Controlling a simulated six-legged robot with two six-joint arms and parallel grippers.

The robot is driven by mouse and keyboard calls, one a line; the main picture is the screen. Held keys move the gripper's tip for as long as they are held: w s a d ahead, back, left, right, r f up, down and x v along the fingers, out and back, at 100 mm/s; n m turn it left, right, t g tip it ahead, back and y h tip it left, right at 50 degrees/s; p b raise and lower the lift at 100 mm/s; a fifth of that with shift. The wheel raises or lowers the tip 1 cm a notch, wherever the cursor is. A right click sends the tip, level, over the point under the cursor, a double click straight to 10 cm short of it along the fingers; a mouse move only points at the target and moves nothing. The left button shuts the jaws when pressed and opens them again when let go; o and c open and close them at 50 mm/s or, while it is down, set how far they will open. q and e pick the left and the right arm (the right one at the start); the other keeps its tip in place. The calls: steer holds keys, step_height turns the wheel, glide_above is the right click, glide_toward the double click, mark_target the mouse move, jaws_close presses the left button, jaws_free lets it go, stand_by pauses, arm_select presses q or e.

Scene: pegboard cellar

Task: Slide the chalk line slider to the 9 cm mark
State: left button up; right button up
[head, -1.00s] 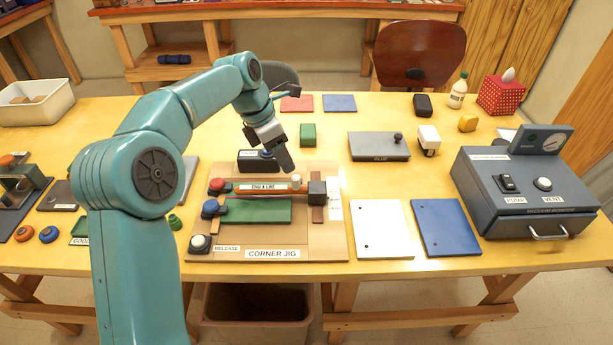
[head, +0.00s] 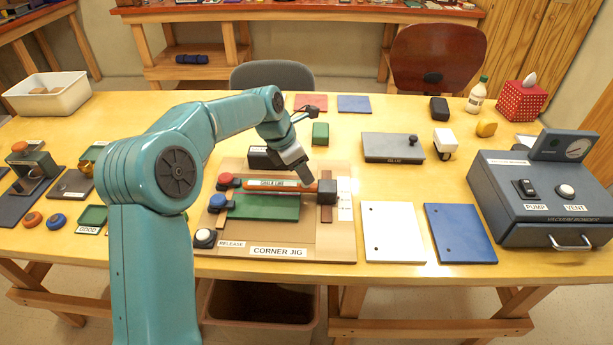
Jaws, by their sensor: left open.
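The chalk line (head: 270,184) is an orange-red bar with a white label, lying across the corner jig (head: 305,251) above a green plate (head: 265,207). Its left end is by a red knob (head: 225,180) and its right end meets a dark block (head: 327,191). My left gripper (head: 306,178) is open and tilted down over the bar's right part, just left of the dark block. The pale slider knob is hidden at the gripper's fingertips; I cannot tell whether they touch it. The centimetre marks are too small to read. My right gripper is not in view.
A dark block (head: 264,158) stands behind the bar. A green block (head: 320,133) stands behind.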

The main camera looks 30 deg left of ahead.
arm_select(q)
steer(key=x, duration=0.3)
steer(key=shift+w+f, duration=0.2)
steer(key=shift+f, duration=0.05)
steer(key=shift+s+d+r, duration=0.1)
steer(key=shift+s+r, duration=0.05)
jaws_close()
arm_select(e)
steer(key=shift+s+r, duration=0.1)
